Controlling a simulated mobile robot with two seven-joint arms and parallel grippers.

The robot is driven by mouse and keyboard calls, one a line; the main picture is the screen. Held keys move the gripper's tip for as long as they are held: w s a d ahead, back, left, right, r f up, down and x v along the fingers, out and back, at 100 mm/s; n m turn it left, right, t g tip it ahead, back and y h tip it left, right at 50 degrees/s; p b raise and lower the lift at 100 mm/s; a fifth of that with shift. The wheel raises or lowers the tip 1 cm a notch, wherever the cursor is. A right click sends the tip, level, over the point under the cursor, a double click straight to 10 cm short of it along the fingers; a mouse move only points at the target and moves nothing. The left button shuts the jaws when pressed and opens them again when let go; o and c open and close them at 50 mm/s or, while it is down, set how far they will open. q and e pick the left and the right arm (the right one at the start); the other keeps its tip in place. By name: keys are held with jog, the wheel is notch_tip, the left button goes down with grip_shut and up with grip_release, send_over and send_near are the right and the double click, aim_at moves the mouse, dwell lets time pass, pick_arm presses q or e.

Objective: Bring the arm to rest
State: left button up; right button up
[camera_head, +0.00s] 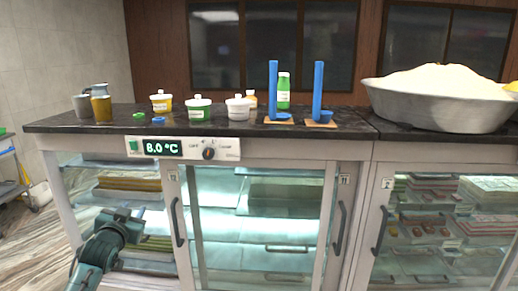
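My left arm comes in at the lower left. Its dark teal gripper (129,216) is in front of the glass of the left cabinet, below the counter top. It is small and dark here, and I cannot tell whether the fingers are open or shut. I see nothing clearly held in it. My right gripper is not in view.
The dark counter top (222,128) carries metal and yellow cups, several lidded tubs, a green bottle (283,90), two blue upright stands and a big metal bowl (440,107) of white powder. Door handles (177,222) stick out.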

pick_arm(q)
jog(key=s+d+f+m+g+h, duration=0.1)
jog(key=s+d+f, duration=0.4)
jog(key=s+f, duration=0.35)
jog(key=s+d+f+g+h, duration=0.2)
jog(key=s+d+f, duration=0.45)
jog(key=f, duration=0.25)
jog(key=s+d+f+g, duration=0.1)
jog(key=s+d+f, duration=0.1)
jog(key=s, duration=0.5)
jog(key=s+d+f+g+h, duration=0.1)
jog(key=s+d+f, duration=0.1)
jog(key=s, duration=0.6)
jog(key=s+d+f+g, duration=0.1)
jog(key=s+d, duration=0.3)
jog(key=s, duration=0.4)
jog(key=shift+s+d+f+n+h, duration=0.25)
jog(key=shift+d+f+n+h, duration=0.15)
jog(key=shift+f, duration=0.25)
jog(key=shift+w+a, duration=0.1)
jog(key=shift+a, duration=0.05)
jog(key=shift+c, duration=0.2)
